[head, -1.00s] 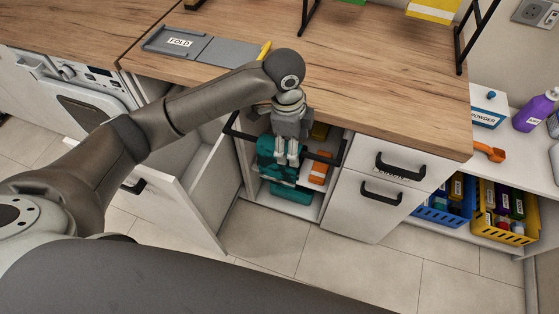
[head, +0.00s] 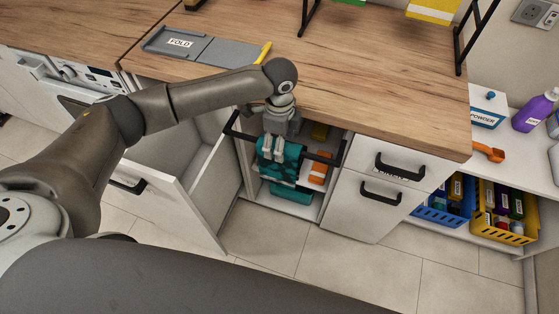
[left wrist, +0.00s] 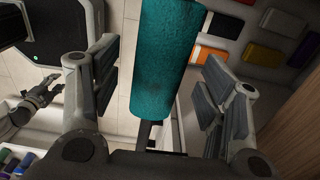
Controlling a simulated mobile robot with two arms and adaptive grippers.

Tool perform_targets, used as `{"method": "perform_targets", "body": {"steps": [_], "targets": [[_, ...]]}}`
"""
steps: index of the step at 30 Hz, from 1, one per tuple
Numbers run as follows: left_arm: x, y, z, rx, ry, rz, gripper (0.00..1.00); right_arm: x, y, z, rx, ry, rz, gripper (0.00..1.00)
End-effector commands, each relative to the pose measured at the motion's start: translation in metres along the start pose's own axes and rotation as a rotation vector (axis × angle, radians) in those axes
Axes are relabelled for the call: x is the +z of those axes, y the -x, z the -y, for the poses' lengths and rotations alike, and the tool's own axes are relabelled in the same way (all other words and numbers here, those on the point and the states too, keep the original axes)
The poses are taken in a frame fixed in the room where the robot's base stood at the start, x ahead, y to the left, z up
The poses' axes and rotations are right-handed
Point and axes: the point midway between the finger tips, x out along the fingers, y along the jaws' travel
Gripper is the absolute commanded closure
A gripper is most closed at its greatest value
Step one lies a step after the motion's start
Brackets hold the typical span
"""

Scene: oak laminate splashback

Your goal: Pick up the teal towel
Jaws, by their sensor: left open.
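The teal towel (head: 291,153) hangs at a black rail (head: 325,159) across the front of an open cabinet under the counter. It fills the middle of the left wrist view (left wrist: 163,50) as a long strip. My left gripper (head: 271,152) is in front of the towel in the head view, fingers pointing down. In the left wrist view my left gripper (left wrist: 160,68) is open, one finger on each side of the towel, with gaps between. A second gripper, apparently my right (left wrist: 42,92), shows small at the left edge; its jaw state is unclear.
An open white door (head: 185,198) stands left and a drawer unit (head: 370,205) right. The wooden counter (head: 380,75) overhangs above. Blue and yellow baskets (head: 505,235) stand further right.

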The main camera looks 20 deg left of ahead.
Motion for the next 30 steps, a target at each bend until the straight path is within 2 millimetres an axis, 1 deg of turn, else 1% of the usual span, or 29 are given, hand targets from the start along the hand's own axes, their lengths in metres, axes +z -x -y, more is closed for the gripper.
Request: {"method": "perform_targets", "body": {"steps": [2, 9, 12, 15, 21, 23, 30], "targets": [[0.000, -0.007, -0.001, 0.003, 0.000, 0.001, 0.32, 0.000, 0.001, 0.000, 0.000, 0.000, 0.000, 0.57], [0.001, -0.046, -0.001, 0.003, 0.000, 0.003, 0.32, 0.000, 0.002, -0.002, 0.003, 0.000, 0.000, 0.57], [0.000, -0.057, -0.001, 0.002, 0.000, 0.001, 0.32, 0.000, 0.003, -0.003, 0.004, 0.000, 0.000, 0.57], [0.000, -0.062, -0.001, 0.001, -0.001, 0.001, 0.32, 0.000, 0.003, -0.004, 0.005, 0.000, 0.001, 0.57], [0.000, -0.062, -0.001, 0.000, -0.001, 0.001, 0.32, 0.001, 0.003, -0.004, 0.005, 0.000, 0.001, 0.57], [0.000, -0.062, -0.001, 0.000, -0.001, 0.001, 0.39, 0.001, 0.003, -0.004, 0.005, 0.000, 0.001, 0.57], [0.000, -0.062, -0.001, 0.000, -0.001, 0.001, 0.69, 0.001, 0.003, -0.004, 0.005, 0.000, 0.001, 0.57]]}}
